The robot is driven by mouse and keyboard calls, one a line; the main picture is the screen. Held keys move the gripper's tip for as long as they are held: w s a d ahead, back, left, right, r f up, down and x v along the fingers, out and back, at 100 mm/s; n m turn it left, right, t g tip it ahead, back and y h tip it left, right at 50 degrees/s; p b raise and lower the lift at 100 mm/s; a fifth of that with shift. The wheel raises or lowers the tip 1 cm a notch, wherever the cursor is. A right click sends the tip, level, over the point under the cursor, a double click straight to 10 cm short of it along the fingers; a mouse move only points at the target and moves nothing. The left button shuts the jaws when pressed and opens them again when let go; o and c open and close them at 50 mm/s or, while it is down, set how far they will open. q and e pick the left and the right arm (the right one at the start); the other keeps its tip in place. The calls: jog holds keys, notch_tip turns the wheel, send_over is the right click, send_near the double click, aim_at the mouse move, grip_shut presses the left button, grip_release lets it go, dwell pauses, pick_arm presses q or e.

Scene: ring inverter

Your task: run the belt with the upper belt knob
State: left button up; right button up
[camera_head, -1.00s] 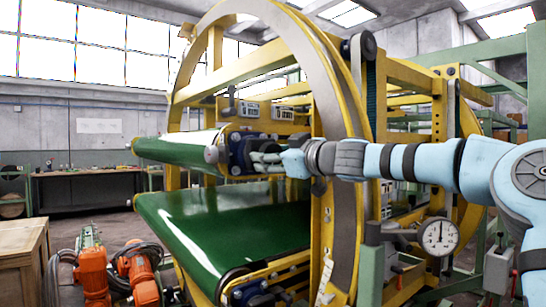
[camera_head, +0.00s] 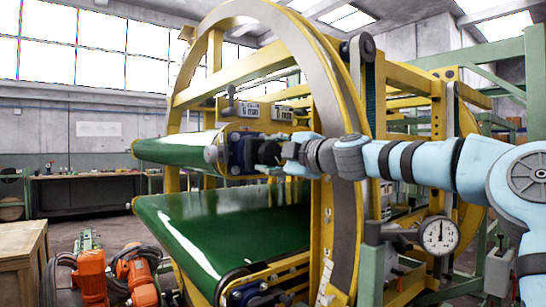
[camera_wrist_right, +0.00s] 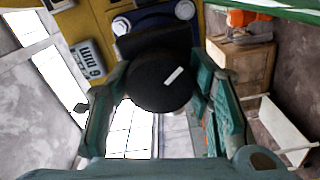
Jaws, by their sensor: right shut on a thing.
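The upper belt knob (camera_wrist_right: 158,82) is a round black knob with a white mark, in the middle of the right wrist view. My right gripper (camera_wrist_right: 166,95) has a finger on each side of it and is shut on it. In the head view the right gripper (camera_head: 268,156) reaches in from the right, at the blue bearing block (camera_head: 240,152) at the end of the upper green belt (camera_head: 180,152). There the fingers look dark and mostly hide the knob. My left gripper is not in view.
A large yellow ring frame (camera_head: 352,225) stands around the belts, close to my right arm. The lower green belt (camera_head: 235,222) lies below the gripper. A dial gauge (camera_head: 438,235) sits below the arm. Orange motors (camera_head: 92,278) and a wooden crate (camera_head: 20,255) stand at the left.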

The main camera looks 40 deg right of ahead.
jog(key=shift+n, duration=0.9)
jog(key=o, duration=1.2)
jog(key=shift+w+d, duration=0.1)
